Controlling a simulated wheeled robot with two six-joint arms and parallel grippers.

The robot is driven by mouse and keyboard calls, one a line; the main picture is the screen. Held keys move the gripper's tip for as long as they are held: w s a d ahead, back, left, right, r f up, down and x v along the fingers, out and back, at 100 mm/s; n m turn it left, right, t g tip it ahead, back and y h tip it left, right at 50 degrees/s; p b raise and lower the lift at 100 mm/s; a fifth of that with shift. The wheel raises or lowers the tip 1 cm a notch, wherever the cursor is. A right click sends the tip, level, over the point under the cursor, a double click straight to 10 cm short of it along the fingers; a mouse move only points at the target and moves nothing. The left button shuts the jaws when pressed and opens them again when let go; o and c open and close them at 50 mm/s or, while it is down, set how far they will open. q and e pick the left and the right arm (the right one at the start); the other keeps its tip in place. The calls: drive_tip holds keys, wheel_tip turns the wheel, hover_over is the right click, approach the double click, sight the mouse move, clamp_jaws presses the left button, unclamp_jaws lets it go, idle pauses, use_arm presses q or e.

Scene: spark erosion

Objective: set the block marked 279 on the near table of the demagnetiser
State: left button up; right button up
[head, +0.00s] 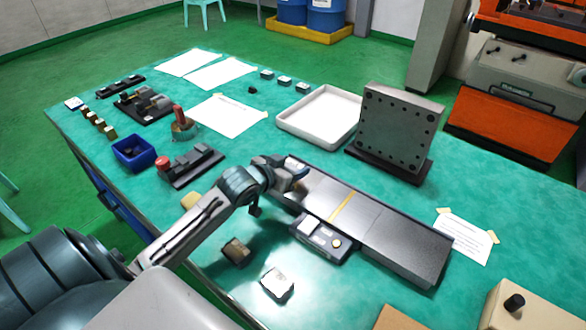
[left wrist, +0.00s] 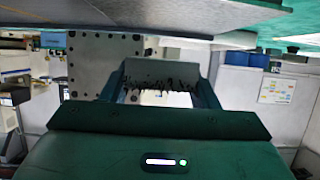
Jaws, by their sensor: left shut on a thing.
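The demagnetiser (head: 385,232) is a long, low grey bar with a yellow stripe across its top and a small control box (head: 322,238) on its near side. My left gripper (head: 296,172) is at its left end, shut on a small block (head: 297,164) with a pale top. The fingers partly hide this block, and I cannot read its marking. In the left wrist view, a grey block (left wrist: 160,72) sits between the fingers. I cannot tell whether it touches the demagnetiser surface. My right gripper is not in view.
A brownish block (head: 236,251) and a pale-topped block (head: 277,284) lie on the green table near my left arm. A drilled grey plate (head: 398,132) stands behind the demagnetiser, beside a white tray (head: 318,118). A blue bin (head: 133,154) is at left.

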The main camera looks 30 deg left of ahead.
use_arm(q)
drive_tip(key=shift+w+a, duration=0.2)
drive_tip(key=shift+w, duration=0.3)
drive_tip(key=shift+w+a, duration=0.2)
drive_tip(key=shift+w, duration=0.25)
drive_tip(key=shift+f, duration=0.1)
drive_tip(key=shift+f+p, duration=0.35)
drive_tip(key=shift+f, duration=1.3)
drive_tip(key=o, duration=1.5)
drive_tip(key=shift+f, duration=0.15)
drive_tip(key=v, duration=1.2)
drive_tip(key=shift+p, duration=0.35)
